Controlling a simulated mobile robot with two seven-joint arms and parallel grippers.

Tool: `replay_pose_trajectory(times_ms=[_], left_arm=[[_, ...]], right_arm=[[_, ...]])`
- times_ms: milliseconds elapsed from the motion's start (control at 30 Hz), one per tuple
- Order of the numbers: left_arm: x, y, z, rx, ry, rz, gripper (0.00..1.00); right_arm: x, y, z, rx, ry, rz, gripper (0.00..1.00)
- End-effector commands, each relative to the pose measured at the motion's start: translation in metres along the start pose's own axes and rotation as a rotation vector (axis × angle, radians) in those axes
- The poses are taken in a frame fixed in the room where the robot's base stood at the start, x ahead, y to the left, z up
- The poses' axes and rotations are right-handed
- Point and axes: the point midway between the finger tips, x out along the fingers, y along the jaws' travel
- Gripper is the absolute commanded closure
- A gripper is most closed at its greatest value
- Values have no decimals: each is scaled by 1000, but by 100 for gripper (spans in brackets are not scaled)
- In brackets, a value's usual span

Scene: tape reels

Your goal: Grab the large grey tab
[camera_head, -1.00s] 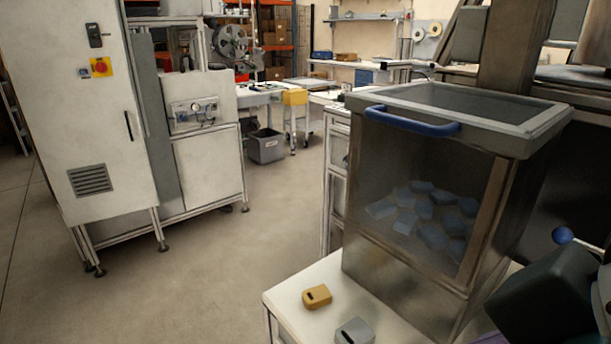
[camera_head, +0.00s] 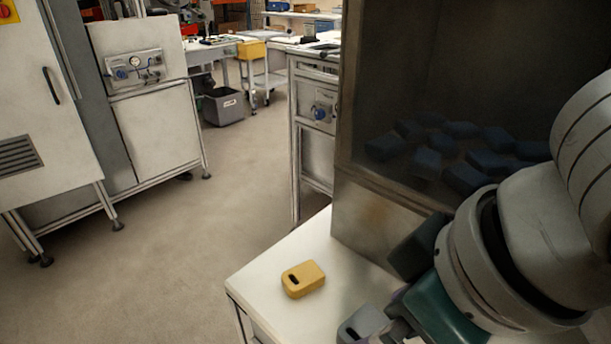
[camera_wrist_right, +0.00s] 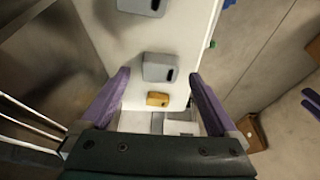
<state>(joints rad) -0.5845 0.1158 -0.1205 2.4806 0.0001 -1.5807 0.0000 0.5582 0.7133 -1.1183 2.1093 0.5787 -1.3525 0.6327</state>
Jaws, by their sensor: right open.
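Two grey tabs, each with a dark slot, lie on the white table in the right wrist view. One grey tab (camera_wrist_right: 159,67) appears between the fingertips in the picture. Another (camera_wrist_right: 142,5) is cut by the top edge and looks wider. A smaller yellow tab (camera_wrist_right: 157,99) lies below them in that view. The head view shows the yellow tab (camera_head: 303,280) and part of one grey tab (camera_head: 360,324), partly covered by my right arm. My right gripper (camera_wrist_right: 160,73) is open with purple fingers, empty above the table. My left gripper is not in view.
A metal bin with a clear front and several blue pieces (camera_head: 462,178) stands on the white table (camera_head: 268,260), close behind my right arm. The table's left edge borders open floor (camera_head: 180,270). A white cabinet (camera_head: 155,125) stands farther left.

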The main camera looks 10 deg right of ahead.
Motion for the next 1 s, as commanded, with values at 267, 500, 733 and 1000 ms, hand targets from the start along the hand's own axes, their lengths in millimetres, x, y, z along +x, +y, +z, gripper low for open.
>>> replay_pose_trajectory(times_ms=[267,500,733,1000], left_arm=[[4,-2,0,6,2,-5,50],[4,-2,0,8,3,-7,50],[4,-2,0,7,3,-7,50],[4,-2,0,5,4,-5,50]], right_arm=[[15,0,-1,-3,3,0,5],[15,-1,0,-3,2,0,21],[15,-1,0,-3,2,-1,47],[15,-1,0,-2,2,-1,77]])
